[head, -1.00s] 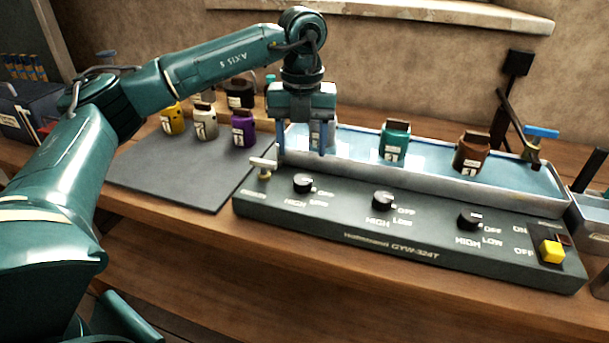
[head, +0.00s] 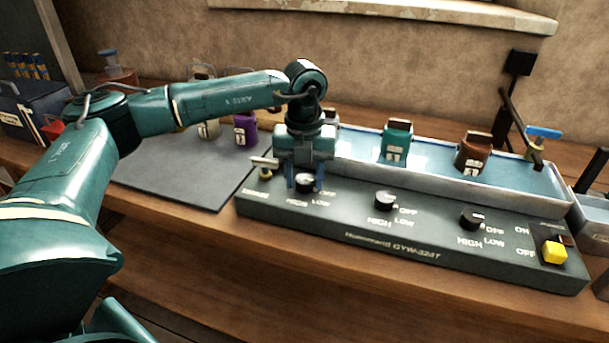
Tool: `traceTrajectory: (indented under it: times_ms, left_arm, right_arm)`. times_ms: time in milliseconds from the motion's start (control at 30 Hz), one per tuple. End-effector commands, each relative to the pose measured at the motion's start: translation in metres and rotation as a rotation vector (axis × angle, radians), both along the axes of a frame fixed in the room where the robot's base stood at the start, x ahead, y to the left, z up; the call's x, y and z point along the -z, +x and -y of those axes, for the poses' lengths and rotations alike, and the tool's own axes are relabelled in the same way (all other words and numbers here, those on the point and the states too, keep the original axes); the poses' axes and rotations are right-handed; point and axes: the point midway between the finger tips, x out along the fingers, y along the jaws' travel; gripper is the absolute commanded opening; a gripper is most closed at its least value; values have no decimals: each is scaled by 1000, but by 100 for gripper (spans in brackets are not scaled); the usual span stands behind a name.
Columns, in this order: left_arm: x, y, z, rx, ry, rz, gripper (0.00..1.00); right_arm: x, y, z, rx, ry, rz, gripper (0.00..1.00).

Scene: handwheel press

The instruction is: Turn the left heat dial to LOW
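The left heat dial (head: 305,185) is a black knob with a pale top at the left end of the dark control panel (head: 345,224). OFF, LOW and HIGH are printed around it; the arm partly covers the OFF label. My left gripper (head: 305,182) points down at this dial, with one blue finger at each side of it. The fingers look apart, and I cannot tell whether either touches the knob. The knob's exact pointing direction is too small to read. My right gripper is not in view.
A middle dial (head: 384,201) and a right dial (head: 471,219) sit along the panel, with a yellow switch (head: 554,252) at its right end. Behind is a water bath (head: 520,195) holding jars. A small valve handle (head: 264,165) stands close left of the gripper.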

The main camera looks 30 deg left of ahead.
Motion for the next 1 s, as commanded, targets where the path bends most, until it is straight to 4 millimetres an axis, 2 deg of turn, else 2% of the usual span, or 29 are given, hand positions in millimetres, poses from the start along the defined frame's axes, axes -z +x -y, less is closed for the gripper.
traceTrajectory:
  times_ms: [67, 367, 667, 1000]
  left_arm:
    - [0, 0, 0, 0, 0, 0, 36]
    - [0, 0, 0, 0, 0, 0, 11]
    - [0, 0, 0, 38, 0, 0, 11]
    - [0, 0, -1, 259, -1, -1, 11]
  right_arm:
    - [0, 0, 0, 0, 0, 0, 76]
    - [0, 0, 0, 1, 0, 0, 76]
    - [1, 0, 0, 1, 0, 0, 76]
    - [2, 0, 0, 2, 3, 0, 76]
